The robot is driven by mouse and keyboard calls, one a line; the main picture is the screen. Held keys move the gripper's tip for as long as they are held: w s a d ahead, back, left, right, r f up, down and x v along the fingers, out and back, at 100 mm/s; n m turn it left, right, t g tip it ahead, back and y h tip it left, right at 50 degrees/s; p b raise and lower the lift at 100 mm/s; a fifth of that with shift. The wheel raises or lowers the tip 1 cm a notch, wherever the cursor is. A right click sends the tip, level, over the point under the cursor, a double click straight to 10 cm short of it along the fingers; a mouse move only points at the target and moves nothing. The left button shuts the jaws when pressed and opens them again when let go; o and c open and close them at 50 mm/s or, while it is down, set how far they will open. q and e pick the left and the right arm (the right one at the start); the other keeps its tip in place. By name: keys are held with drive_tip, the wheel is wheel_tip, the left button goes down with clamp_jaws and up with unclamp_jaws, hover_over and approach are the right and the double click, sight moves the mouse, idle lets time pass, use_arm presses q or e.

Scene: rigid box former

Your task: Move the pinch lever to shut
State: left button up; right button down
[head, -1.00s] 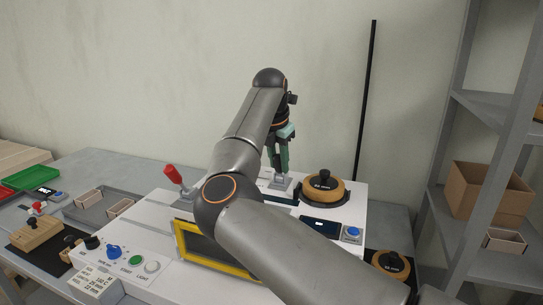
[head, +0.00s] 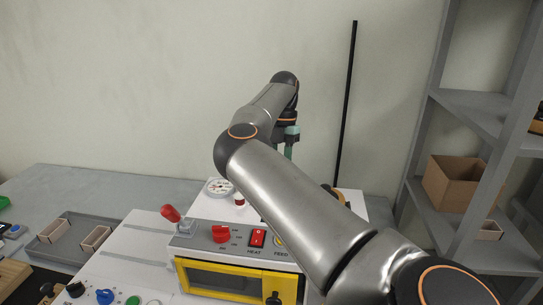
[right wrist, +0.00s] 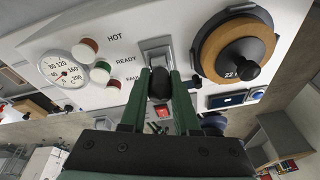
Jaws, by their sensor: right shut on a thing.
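The pinch lever appears to be the one with a black knob (right wrist: 159,84), standing in a grey slotted bracket (right wrist: 157,50) on the machine's white top in the right wrist view. No label for it is readable. My right gripper (right wrist: 160,92) is shut on it, with one green finger on each side of the knob. In the head view my right gripper (head: 289,146) shows only partly behind my forearm, and the lever is hidden there. My left gripper is in neither view.
A red-handled lever (head: 170,213) stands at the machine's left, by a red knob (head: 221,234) and a yellow-framed window (head: 222,283). A dial gauge (right wrist: 64,69) and a round brown-and-black weight (right wrist: 237,50) flank the bracket. Shelves (head: 480,105) stand at right.

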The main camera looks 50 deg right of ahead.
drive_tip(key=shift+w+d+r+y, duration=0.1)
drive_tip(key=shift+d+y, duration=0.05)
drive_tip(key=shift+y, duration=0.15)
drive_tip(key=shift+d+y+p, duration=0.2)
drive_tip(key=shift+y+p, duration=0.1)
drive_tip(key=shift+p, duration=0.3)
drive_tip(key=shift+w+d+f+g+y+p, duration=0.15)
drive_tip(key=shift+d+f+g+y+p, duration=0.1)
drive_tip(key=shift+g+y+p, duration=0.3)
idle(0.3)
drive_tip(key=c, duration=0.6)
unclamp_jaws()
drive_tip(key=shift+f, duration=0.1)
drive_tip(key=shift+c, duration=0.2)
